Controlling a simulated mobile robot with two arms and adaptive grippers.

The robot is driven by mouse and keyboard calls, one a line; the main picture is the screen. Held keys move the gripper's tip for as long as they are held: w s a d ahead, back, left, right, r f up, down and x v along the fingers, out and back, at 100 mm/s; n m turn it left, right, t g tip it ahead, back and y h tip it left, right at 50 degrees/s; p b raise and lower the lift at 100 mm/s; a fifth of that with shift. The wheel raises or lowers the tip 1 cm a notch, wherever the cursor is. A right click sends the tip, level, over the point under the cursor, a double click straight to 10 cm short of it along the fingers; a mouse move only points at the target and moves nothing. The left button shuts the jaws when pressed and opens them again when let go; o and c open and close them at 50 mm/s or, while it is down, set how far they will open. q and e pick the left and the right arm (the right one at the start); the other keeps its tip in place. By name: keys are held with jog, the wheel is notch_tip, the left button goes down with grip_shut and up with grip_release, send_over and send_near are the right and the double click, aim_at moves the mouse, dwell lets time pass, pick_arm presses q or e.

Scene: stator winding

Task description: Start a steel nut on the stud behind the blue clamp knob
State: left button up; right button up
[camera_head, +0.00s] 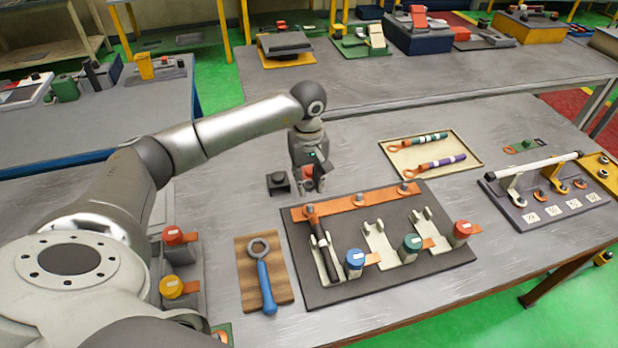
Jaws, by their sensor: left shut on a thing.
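The blue clamp knob (354,260) stands at the front left of a dark fixture plate (330,291). An orange bar (333,205) with several grey studs or fittings runs along the plate's back edge. The left stud (309,210) is behind the blue knob, at the far end of a dark-handled piece (320,233) lying in the left cradle. My left gripper (309,189) points down just behind the bar near that stud. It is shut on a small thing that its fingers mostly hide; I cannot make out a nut. My right gripper is not in view.
A wrench (263,275) lies on a wooden board. Green (411,246) and red (463,231) knobs stand farther right. A cream tray (470,164) holds two handled tools. Bare table lies behind the bar.

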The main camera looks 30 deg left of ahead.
aim_at(310, 206)
pick_arm(q)
jog(key=shift+w+d+f, duration=0.15)
jog(key=shift+d+f, duration=0.05)
jog(key=shift+f, duration=0.4)
jog(key=shift+f+b, duration=0.6)
jog(key=shift+f, duration=0.15)
notch_tip(310, 206, down, 3)
jog(key=shift+r+b, duration=0.15)
jog(key=shift+b, duration=0.65)
jog(key=shift+f+b, duration=0.45)
jog(key=shift+b, duration=0.05)
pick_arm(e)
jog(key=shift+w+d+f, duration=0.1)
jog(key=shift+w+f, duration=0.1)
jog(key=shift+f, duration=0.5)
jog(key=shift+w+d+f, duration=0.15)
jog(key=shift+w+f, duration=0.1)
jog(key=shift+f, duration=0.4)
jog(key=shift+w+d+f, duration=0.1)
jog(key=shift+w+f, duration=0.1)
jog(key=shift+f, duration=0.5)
pick_arm(q)
jog(key=shift+b, duration=0.3)
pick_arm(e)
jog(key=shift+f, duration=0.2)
pick_arm(q)
jog(key=shift+f, duration=0.1)
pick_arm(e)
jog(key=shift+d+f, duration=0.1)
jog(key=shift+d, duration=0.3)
